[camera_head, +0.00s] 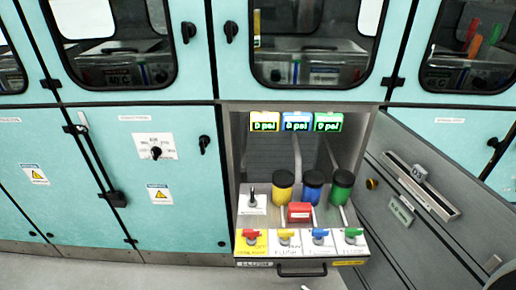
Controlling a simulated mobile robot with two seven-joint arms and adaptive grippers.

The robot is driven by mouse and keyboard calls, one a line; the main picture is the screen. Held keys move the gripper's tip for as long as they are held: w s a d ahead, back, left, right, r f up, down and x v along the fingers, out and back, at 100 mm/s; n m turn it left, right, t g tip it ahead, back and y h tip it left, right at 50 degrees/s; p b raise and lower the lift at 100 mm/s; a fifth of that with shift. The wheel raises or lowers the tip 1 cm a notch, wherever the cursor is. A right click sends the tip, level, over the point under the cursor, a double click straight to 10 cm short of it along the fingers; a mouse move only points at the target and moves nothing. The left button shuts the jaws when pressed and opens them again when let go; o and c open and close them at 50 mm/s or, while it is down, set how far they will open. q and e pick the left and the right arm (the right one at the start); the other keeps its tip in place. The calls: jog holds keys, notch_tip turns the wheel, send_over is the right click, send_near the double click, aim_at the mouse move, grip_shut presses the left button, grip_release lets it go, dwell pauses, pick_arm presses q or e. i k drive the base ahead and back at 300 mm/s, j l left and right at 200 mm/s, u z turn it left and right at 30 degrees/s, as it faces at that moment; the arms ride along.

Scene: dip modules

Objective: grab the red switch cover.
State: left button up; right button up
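The red switch cover (299,212) is a small red box on the grey control panel (263,222) of the open module. It sits in front of the blue canister and looks closed; what is under it is hidden. Neither of my grippers can be made out in the head view. Only small pale shapes show at the bottom edge and lower right corner, too cut off to identify.
Yellow (283,188), blue (312,186) and green (341,186) canisters with black lids stand behind the cover. Several coloured valve handles line the front, above a black drawer handle (302,271). An open grey door (420,200) stands at right.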

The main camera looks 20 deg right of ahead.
aim_at(298, 212)
jog(key=z, duration=0.75)
